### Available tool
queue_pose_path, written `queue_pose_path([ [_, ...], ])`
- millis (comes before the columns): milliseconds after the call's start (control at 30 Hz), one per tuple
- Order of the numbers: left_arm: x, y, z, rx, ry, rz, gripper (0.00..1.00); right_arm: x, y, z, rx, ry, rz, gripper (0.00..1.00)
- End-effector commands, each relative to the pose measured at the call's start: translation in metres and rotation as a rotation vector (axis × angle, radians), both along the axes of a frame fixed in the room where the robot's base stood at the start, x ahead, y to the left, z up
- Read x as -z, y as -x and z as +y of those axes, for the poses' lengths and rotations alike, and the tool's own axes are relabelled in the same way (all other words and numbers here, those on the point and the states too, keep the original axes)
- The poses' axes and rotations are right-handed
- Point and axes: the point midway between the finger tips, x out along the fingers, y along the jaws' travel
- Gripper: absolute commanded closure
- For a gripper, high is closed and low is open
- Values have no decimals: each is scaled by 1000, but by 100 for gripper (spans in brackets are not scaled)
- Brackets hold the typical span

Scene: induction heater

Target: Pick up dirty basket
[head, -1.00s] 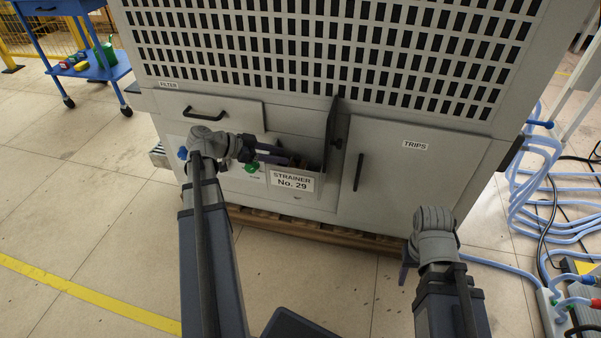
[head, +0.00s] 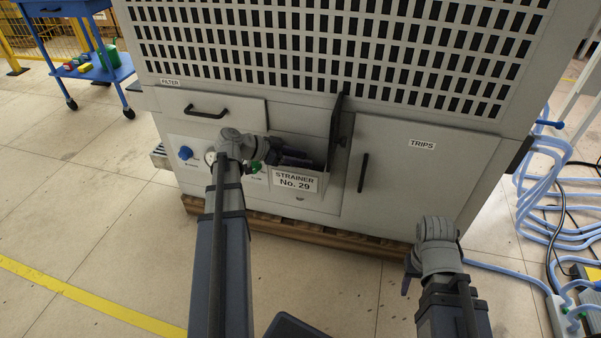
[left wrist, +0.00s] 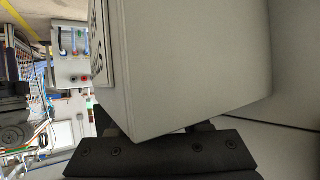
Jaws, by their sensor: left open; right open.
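The open strainer compartment (head: 296,183), labelled "STRAINER No. 29", is on the front of the grey machine. Its dark lid (head: 336,130) stands upright at its right side. My left gripper (head: 305,160) is open at the compartment's mouth and hides much of the inside. I cannot make out the dirty basket in either view. In the left wrist view, the strainer's pale housing (left wrist: 190,60) fills the middle, in front of the dark gripper body (left wrist: 160,155), and the fingertips are hidden. My right gripper (head: 407,274) is open and empty, low before the machine, clear of the strainer.
The filter drawer (head: 210,110) is above left of the strainer and the closed trips door (head: 395,185) is to its right. A blue knob (head: 186,153) is at the left. A blue cart (head: 95,65) stands at the back left. Pale blue hoses (head: 545,190) lie at the right.

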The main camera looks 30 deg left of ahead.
Motion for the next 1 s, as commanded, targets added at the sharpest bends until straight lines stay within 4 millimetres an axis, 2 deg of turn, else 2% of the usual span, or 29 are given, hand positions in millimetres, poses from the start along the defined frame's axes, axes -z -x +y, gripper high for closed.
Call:
queue_pose_path([
  [67, 0, 0, 0, 0, 0, 0, 61, 0, 0, 0, 0, 0, 0, 50],
  [400, 0, 0, 0, 0, 0, 0, 99, 0, 0, 0, 0, 0, 0, 50],
  [1000, 0, 0, 0, 0, 0, 0, 100, 0, 0, 0, 0, 0, 0, 50],
])
